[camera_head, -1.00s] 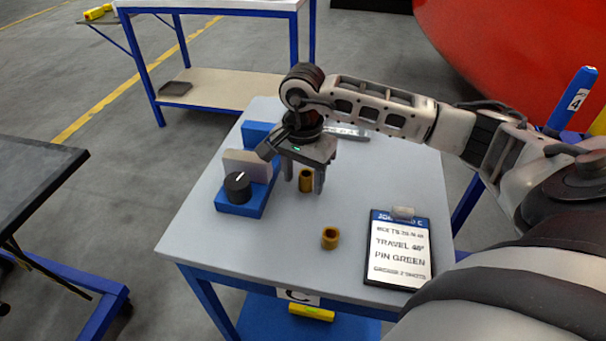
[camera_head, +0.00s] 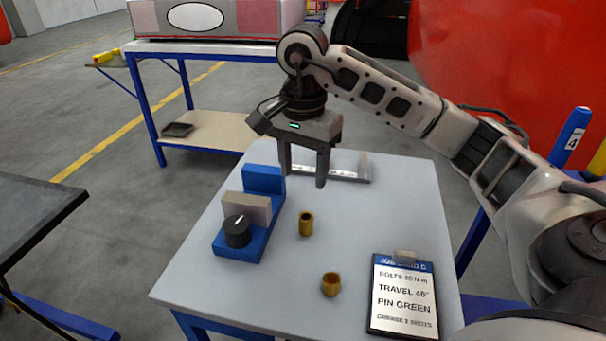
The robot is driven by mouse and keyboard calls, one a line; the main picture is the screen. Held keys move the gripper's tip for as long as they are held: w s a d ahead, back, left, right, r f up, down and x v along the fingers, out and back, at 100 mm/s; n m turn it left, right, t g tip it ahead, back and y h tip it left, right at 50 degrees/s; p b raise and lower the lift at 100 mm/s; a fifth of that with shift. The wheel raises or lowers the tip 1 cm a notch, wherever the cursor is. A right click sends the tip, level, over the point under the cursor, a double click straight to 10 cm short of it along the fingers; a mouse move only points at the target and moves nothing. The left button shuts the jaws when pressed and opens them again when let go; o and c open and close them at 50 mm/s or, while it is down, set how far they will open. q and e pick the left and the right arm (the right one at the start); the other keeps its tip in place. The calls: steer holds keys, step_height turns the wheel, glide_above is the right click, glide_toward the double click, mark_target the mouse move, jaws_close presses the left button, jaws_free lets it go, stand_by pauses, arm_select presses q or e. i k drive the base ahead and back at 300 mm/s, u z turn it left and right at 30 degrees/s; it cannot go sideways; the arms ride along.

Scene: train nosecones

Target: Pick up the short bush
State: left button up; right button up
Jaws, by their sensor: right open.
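Two brass-coloured bushes stand upright on the grey table (camera_head: 210,285). The taller bush (camera_head: 306,224) is near the middle. The short bush (camera_head: 330,285) stands nearer the front edge, left of the clipboard. My right gripper (camera_head: 304,180) points down above the table, beyond the taller bush in the picture. Its two fingers are apart with nothing between them, and it is clear of both bushes. My left gripper is not in view.
A blue fixture with a black knob (camera_head: 237,231) stands on the table's left side. A clipboard (camera_head: 403,296) lies at the front right. A grey ruler-like bar (camera_head: 345,176) lies at the back. Bare tabletop surrounds the bushes.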

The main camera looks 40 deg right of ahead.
mark_target(331, 282)
steer(key=k, duration=1)
